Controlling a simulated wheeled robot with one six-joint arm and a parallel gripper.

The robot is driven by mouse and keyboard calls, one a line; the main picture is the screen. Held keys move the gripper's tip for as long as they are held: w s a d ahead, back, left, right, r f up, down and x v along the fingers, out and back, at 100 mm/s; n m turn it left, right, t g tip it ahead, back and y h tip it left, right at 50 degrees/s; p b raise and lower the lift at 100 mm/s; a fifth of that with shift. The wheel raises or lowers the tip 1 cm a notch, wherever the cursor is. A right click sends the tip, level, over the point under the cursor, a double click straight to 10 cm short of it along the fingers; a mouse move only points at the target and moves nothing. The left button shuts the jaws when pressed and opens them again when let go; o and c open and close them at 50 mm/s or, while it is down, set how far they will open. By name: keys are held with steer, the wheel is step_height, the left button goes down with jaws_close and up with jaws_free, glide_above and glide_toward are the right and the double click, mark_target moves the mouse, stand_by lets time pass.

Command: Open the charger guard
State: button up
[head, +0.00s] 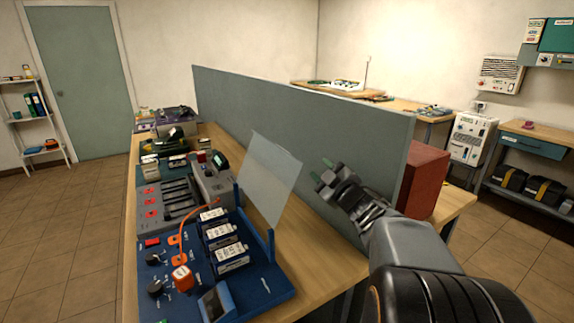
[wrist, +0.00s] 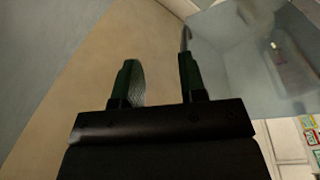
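The charger guard is a clear, greyish panel (head: 268,180). It stands raised along the right side of a blue charger base (head: 262,285), between blue posts, leaning slightly. Several white-labelled battery blocks (head: 226,240) sit uncovered left of it. My gripper (head: 323,175) is open and empty, to the right of the guard and apart from it in the head view. In the wrist view, my gripper (wrist: 157,75) shows two separated fingers with green pads. The guard (wrist: 240,60) fills the upper right there, its edge close to the right finger; I cannot tell if they touch.
A tall grey partition (head: 310,135) runs along the bench behind my gripper. A red box (head: 425,180) stands behind its near end. A grey charger unit (head: 170,205) sits beyond the blue base. A bare strip of wooden bench (head: 312,255) lies between guard and partition.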

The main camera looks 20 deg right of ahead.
steer(key=w+a+n+y, duration=0.2)
steer(key=w, duration=0.1)
steer(key=w+a+r+n+y, duration=0.1)
steer(key=w+n+y, duration=0.1)
steer(key=w+y, duration=0.1)
steer(key=w+a+r+n+y, duration=0.1)
steer(key=w+a+n+y, duration=0.1)
steer(key=w, duration=0.1)
steer(key=shift+a+g+y+p, duration=0.35)
steer(key=shift+g+y+p, duration=0.05)
stand_by(0.4)
jaws_close()
stand_by(0.4)
